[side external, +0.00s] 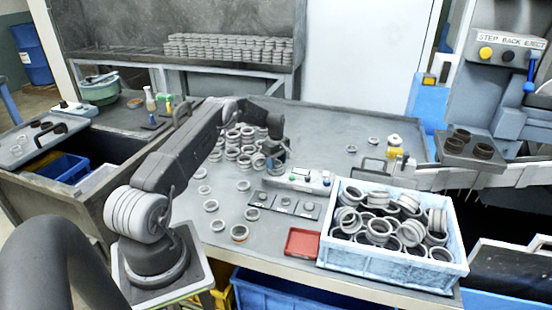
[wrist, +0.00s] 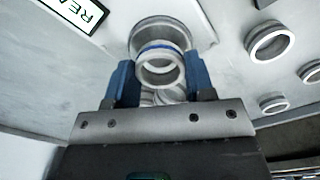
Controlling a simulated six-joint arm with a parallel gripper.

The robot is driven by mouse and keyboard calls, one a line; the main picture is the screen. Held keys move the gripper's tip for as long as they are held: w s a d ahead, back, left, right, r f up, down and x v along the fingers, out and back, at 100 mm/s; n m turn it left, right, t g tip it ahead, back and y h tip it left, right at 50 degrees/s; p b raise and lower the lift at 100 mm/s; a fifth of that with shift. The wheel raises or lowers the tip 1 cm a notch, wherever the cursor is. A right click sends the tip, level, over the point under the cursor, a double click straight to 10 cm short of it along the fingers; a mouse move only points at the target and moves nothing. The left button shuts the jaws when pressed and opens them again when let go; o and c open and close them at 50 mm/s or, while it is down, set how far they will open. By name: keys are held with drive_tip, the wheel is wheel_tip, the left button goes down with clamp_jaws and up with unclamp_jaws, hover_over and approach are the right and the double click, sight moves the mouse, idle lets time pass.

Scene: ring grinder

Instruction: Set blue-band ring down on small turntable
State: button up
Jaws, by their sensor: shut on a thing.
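In the wrist view the blue-band ring (wrist: 158,48), pale grey with a blue stripe around it, is between the two blue fingers of my gripper (wrist: 161,62). My gripper is shut on it from both sides. A round grey disc (wrist: 160,21), which looks like the small turntable, shows just beyond the ring. I cannot tell whether the ring touches it. In the side view my gripper (side external: 275,162) is low over the bench, beside stacked rings, and the arm hides the turntable there.
Stacked and loose grey rings (side external: 240,150) crowd the bench left of my gripper. A white control box (side external: 310,180) stands close on the right. A pale blue crate (side external: 395,262) full of rings and a red tray (side external: 302,243) are at the front. The bench's back right is mostly clear.

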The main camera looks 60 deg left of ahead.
drive_tip(key=shift+f, duration=0.3)
drive_tip(key=o, duration=1)
wheel_tip(320, 180, up, 14)
drive_tip(key=shift+f, duration=0.1)
idle(0.4)
